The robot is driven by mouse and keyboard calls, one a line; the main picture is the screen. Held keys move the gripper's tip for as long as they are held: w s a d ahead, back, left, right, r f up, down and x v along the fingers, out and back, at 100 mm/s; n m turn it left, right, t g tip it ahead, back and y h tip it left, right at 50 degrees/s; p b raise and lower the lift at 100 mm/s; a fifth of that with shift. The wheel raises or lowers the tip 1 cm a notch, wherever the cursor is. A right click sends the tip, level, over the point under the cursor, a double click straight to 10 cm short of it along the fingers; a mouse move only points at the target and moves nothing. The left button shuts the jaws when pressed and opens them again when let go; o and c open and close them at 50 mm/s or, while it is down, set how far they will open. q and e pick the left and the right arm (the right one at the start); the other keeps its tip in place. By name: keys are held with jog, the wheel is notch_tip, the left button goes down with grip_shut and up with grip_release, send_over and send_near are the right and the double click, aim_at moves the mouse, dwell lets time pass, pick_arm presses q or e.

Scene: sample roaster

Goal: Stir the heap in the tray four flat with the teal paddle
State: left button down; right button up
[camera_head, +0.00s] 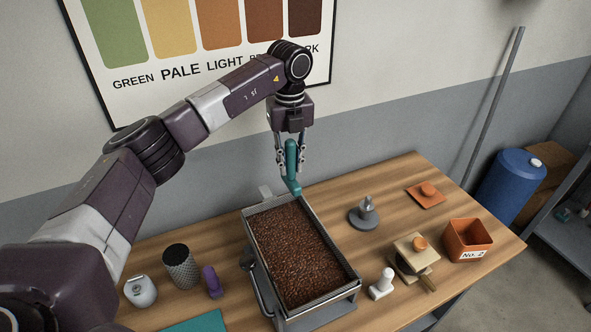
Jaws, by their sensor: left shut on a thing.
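The teal paddle (291,168) is upright in my left gripper (290,162), which is shut on its handle. The paddle's lower end is at the far end of the metal tray (335,288); I cannot tell whether it touches the beans or the rim. The tray holds a wide bed of dark brown beans (297,250) that fills it almost from wall to wall. The bed looks fairly even from here; any low heap is hard to make out. My right gripper is not in view.
Left of the tray are a dark textured cylinder (180,267), a purple object (212,281) and a white device (141,291). Right of it are a grey stand (364,213), a white-knobbed piece (382,284), a wooden block tool (415,255) and an orange bin (467,240).

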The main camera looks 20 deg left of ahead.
pick_arm(q)
jog(key=w+a+r+p, duration=0.1)
jog(key=w+a+p, duration=0.1)
jog(key=w+a, duration=0.2)
jog(key=shift+a+r, duration=0.25)
jog(key=shift+r, duration=0.15)
dwell(0.8)
